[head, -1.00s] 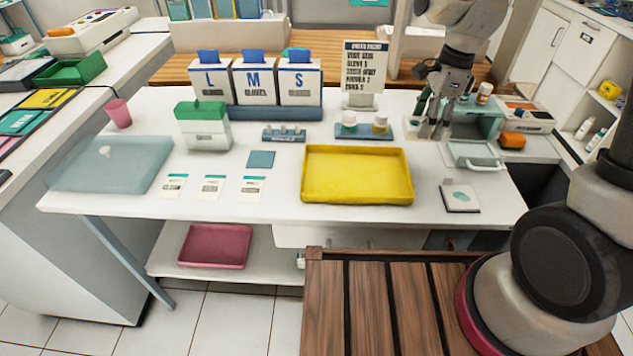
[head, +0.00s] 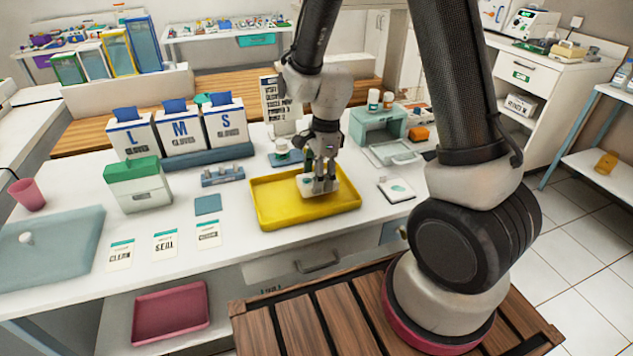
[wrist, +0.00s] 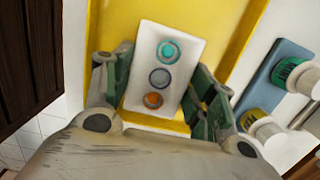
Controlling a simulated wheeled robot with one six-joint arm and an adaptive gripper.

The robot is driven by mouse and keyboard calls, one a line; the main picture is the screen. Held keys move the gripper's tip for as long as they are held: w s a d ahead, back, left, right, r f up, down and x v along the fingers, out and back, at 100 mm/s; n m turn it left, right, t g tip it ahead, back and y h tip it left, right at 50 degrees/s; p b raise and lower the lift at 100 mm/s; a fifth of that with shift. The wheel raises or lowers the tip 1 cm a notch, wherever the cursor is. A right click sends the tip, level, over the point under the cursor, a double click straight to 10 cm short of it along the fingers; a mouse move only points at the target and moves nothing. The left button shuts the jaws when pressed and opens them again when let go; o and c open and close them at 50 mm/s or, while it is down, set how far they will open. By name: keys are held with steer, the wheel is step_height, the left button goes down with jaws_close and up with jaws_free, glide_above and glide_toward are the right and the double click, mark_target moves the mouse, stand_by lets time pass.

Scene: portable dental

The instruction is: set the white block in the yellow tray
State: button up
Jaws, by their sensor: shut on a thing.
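The yellow tray (head: 274,213) lies on the white table, and its floor and rim also fill much of the wrist view (wrist: 227,35). The white block (wrist: 183,43) carries a teal, a grey and an orange ring on its top face. My gripper (head: 319,186) points down inside the tray's outline, shut on the white block. In the wrist view its fingers flank the block's left and right sides. In the head view the block (head: 329,187) is partly hidden by the fingers. It is low over the tray's right half; I cannot tell if it touches the floor.
Glove boxes (head: 180,130) stand at the back left.

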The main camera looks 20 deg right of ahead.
steer(key=shift+f, duration=0.9)
steer(key=shift+f, duration=0.15)
steer(key=o, duration=1.2)
step_height(320, 180, up, 12)
steer(key=d, duration=0.2)
steer(key=s+d+r+n+t, duration=0.2)
steer(key=s+d+r+n, duration=0.4)
steer(key=s+r+n, duration=0.2)
steer(key=s+d+r+n+t+h, duration=0.1)
steer(key=s+d+r+n+t, duration=0.1)
steer(key=s+d+r+n, duration=0.4)
steer(key=shift+s+r+n, duration=0.9)
steer(key=shift+s+n, duration=1.1)
steer(key=shift+s, duration=0.5)
